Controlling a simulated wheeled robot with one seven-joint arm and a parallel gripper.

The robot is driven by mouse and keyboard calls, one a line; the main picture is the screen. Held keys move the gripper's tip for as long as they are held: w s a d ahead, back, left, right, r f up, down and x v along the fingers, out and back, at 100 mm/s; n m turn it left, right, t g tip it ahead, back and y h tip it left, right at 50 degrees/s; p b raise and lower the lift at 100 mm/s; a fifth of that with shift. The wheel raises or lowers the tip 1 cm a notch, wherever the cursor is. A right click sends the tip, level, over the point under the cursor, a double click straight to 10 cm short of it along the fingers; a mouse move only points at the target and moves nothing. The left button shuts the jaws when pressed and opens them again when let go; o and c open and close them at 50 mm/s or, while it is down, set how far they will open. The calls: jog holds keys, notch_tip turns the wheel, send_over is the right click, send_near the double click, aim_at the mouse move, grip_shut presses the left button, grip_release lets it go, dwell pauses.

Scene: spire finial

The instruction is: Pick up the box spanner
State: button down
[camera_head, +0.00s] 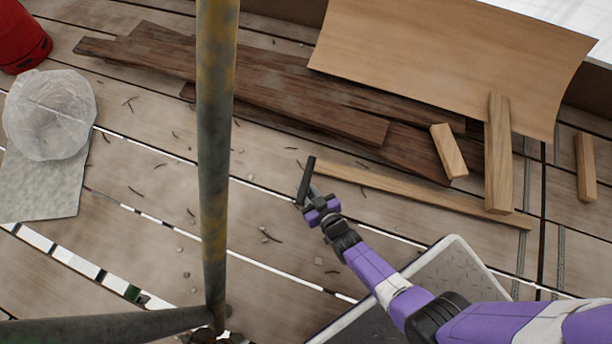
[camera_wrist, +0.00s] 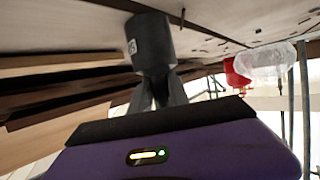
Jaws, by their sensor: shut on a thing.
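My gripper (camera_head: 310,197) is in the middle of the head view, at the end of my purple arm. It is shut on a dark, bar-shaped tool, the box spanner (camera_head: 306,180), which sticks out past the fingers. In the wrist view the box spanner (camera_wrist: 150,45) shows as a dark grey cylinder with small light markings, between the two dark fingertips (camera_wrist: 158,92).
Dark boards (camera_head: 290,100) and a curved plywood sheet (camera_head: 450,55) lie at the back. Light timber pieces (camera_head: 498,160) lie at right. A rusty scaffold pole (camera_head: 215,150) stands left of my gripper. A plastic-wrapped bundle (camera_head: 50,115) and red container (camera_head: 20,40) are at far left.

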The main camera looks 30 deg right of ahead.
jog(key=shift+s+a+f, duration=0.1)
jog(key=shift+s+f, duration=0.2)
jog(key=shift+r, duration=0.15)
dwell(0.5)
